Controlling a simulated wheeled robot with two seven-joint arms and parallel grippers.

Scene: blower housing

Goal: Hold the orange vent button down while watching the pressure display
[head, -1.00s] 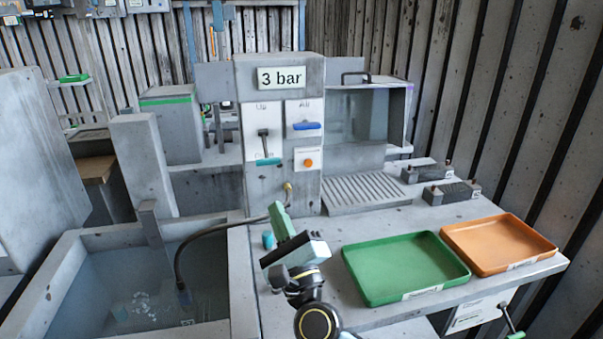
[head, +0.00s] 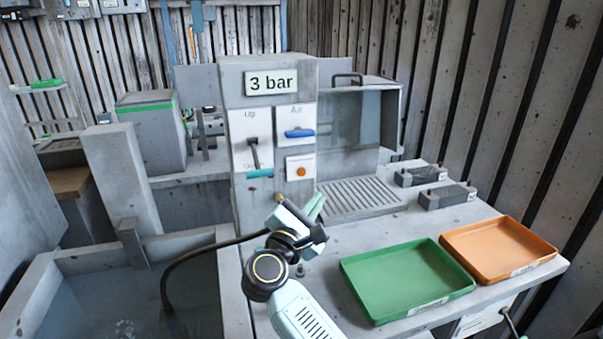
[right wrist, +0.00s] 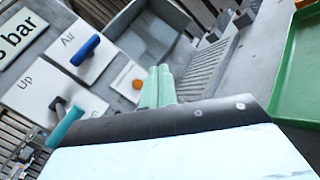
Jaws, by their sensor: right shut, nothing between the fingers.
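The orange vent button (head: 301,171) sits on a small white plate on the front of the grey column, below the blue Air lever (head: 299,133). It also shows in the right wrist view (right wrist: 138,84), just beyond the fingertips. The pressure display (head: 272,83) above reads "3 bar"; part of it shows in the right wrist view (right wrist: 20,38). My right gripper (head: 316,205) is shut and empty, with its pale green fingers pointing up toward the button. The fingertips are below the button in the head view and look apart from it. My left gripper is not in view.
An Up lever with a teal handle (head: 260,173) is left of the button. A green tray (head: 345,268) and an orange tray (head: 550,246) lie on the bench at right. A water tank (head: 90,258) with a black hose (head: 190,252) is at left.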

